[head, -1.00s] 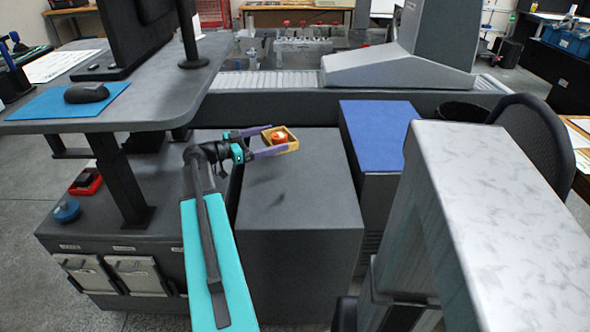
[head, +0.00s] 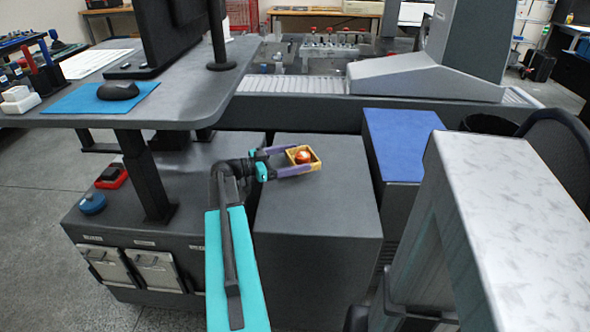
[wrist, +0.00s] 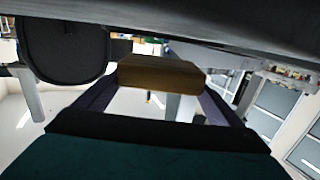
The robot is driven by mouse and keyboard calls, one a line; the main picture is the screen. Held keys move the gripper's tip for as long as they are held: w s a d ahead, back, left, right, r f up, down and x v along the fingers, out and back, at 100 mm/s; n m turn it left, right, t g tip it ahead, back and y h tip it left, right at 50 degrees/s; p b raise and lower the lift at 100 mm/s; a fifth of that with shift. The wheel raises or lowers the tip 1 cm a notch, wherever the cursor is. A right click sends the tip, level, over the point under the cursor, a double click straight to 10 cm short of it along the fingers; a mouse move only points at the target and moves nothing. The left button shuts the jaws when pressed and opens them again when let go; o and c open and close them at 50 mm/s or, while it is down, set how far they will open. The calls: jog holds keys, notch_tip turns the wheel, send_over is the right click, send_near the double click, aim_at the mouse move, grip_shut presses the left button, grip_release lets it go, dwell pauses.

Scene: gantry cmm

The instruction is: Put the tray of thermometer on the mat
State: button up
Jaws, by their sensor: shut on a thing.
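A small yellow-brown tray (head: 317,160) holds a round orange-red thing (head: 303,157), whose details are too small to tell. My gripper (head: 303,160) is shut on the tray, with a purple finger at either side, over the far part of a dark grey block top. Any gap beneath the tray is hard to judge. In the wrist view the tray (wrist: 160,73) shows as a brown block between the fingertips; its contents are hidden there. A flat blue mat-like surface (head: 402,140) covers the cabinet to the right. Another blue mat (head: 75,100) lies on the desk at left.
The dark grey block top (head: 320,210) is otherwise bare. A black mouse (head: 118,90) sits on the desk mat, near a monitor (head: 165,35). A pale marbled slab (head: 515,180) stands tall at right. A large machine (head: 430,75) stands behind the blocks.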

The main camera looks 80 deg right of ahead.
jog(key=shift+f, duration=0.2)
jog(key=shift+f, duration=1.8)
jog(key=shift+f, duration=0.15)
jog(key=o, duration=0.8)
jog(key=shift+o, duration=0.2)
jog(key=v, duration=1.2)
jog(key=shift+b, duration=0.4)
jog(key=shift+c, duration=0.3)
